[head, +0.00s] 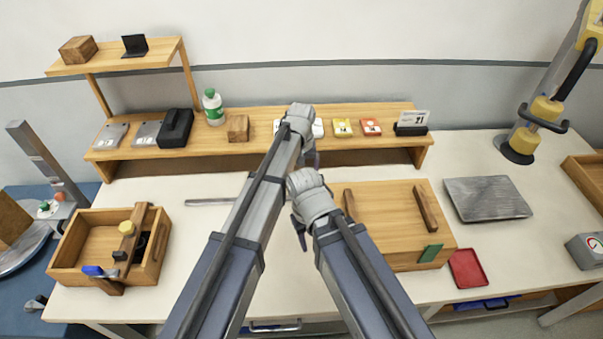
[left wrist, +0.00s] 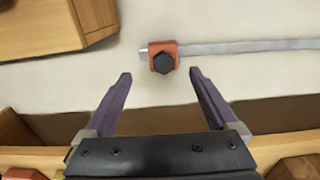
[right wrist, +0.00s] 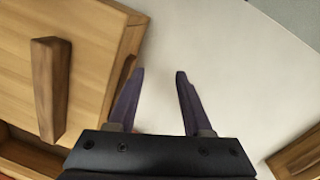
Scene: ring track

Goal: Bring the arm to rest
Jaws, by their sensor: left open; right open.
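My left gripper (head: 312,160) is at the front of the long wooden shelf, its fingers partly hidden by my arm in the head view. In the left wrist view its jaws (left wrist: 160,76) are open and empty. An orange block with a black knob (left wrist: 163,58) on a grey rail (left wrist: 250,47) lies beyond the fingertips, apart from them. My right gripper (head: 299,232) is left of the wooden box with a lid (head: 385,205). In the right wrist view its jaws (right wrist: 160,73) are open and empty, beside the box edge, over white table.
The long shelf (head: 210,146) holds a green bottle (head: 213,107), cards and small boxes. An open wooden crate (head: 70,270) with tools stands at left. A grey plate (head: 487,198) and red tray (head: 467,268) lie right.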

